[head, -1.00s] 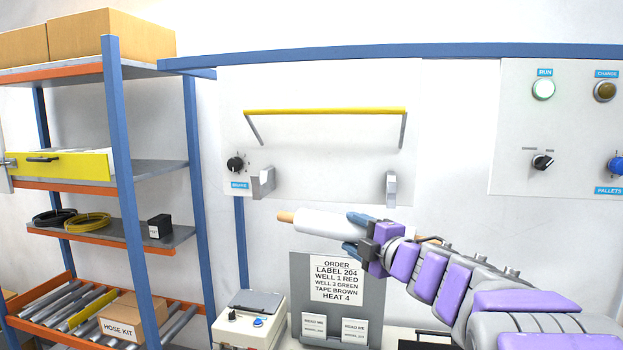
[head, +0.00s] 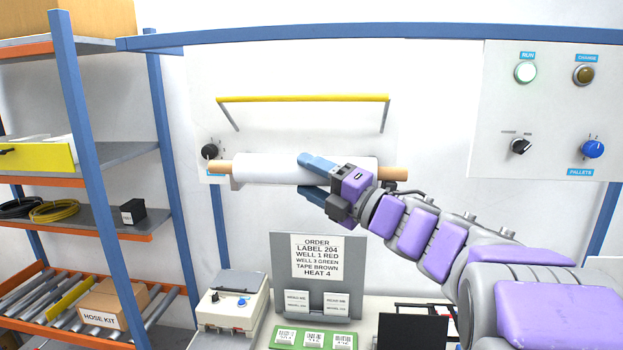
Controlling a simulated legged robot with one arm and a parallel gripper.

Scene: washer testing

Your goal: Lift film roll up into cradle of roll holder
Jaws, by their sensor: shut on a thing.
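The film roll (head: 262,169) is white with tan core ends sticking out on both sides. It lies level in front of the white panel, at the height of the roll holder. My gripper (head: 310,177) is shut on the roll right of its middle, one blue finger above and one below. The holder's yellow bar (head: 303,98) on two grey arms is above the roll. The roll hides most of the grey cradle brackets; a bit of the left one (head: 236,184) shows below the roll. I cannot tell whether the core ends rest in the cradle.
A black knob (head: 209,151) sits close to the roll's left end. A control panel (head: 545,110) with lamps and knobs is at the right. A blue-posted shelf (head: 95,180) stands at the left. Below are an order sign (head: 317,258) and a small machine (head: 236,297).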

